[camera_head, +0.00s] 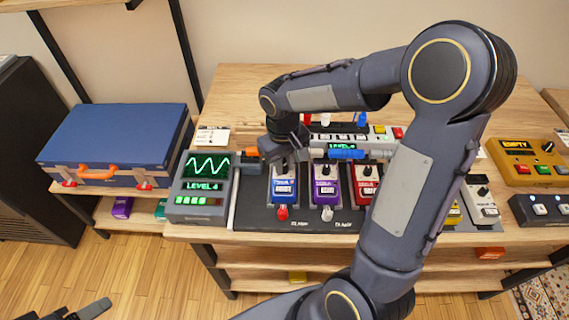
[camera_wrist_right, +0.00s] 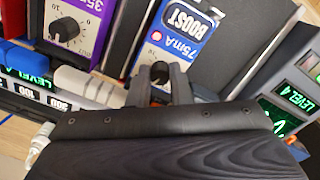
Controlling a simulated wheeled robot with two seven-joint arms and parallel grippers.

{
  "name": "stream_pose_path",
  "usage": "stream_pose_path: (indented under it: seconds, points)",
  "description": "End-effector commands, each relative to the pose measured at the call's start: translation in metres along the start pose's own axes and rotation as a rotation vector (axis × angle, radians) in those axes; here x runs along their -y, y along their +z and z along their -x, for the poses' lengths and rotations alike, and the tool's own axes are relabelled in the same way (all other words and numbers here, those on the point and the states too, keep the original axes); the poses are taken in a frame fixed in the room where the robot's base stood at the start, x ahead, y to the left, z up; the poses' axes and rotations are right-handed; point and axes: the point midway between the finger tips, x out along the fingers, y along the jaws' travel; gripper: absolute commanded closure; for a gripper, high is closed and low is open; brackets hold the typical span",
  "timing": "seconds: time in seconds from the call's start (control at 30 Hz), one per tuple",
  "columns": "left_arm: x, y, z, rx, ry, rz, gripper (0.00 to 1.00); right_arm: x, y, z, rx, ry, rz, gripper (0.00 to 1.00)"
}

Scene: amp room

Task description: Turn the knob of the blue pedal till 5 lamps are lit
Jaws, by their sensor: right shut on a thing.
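The blue pedal (camera_head: 284,187) stands on the dark board, left of the purple pedal; its face, marked BOOST and 75mA, shows in the wrist view (camera_wrist_right: 190,38). Its black knob (camera_wrist_right: 159,72) sits between the fingertips of my right gripper (camera_wrist_right: 160,80), which is shut on it. In the head view my right gripper (camera_head: 290,157) reaches down over the pedal's top end and hides the knob. The meter (camera_head: 203,187) at the left reads LEVEL 4, with several green lamps (camera_head: 191,201) lit in its row. My left gripper (camera_head: 76,312) is low at the left, empty, its fingers apart and partly cut off.
The purple pedal (camera_head: 326,186) and a red pedal (camera_head: 364,184) stand close to the right. A blue case (camera_head: 118,140) is on the left shelf. A yellow EMPTY box (camera_head: 528,161) stands at the right.

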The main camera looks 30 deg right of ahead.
Motion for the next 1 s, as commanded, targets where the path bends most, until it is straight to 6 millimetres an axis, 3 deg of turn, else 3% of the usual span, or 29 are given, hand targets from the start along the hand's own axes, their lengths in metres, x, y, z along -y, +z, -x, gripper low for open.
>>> stream_pose_path:
  seconds: [0.5, 1.0]
  points:
    - [0.0029, 0.0032, -0.0064, 0.000, 0.000, 0.000, 0.37, 0.0005, -0.0007, 0.0002, 0.006, 0.000, -0.293, 1.00]
    - [0.0031, 0.0034, -0.0067, 0.000, 0.000, 0.000, 0.37, 0.0007, -0.0009, 0.0008, 0.006, 0.000, -0.335, 1.00]
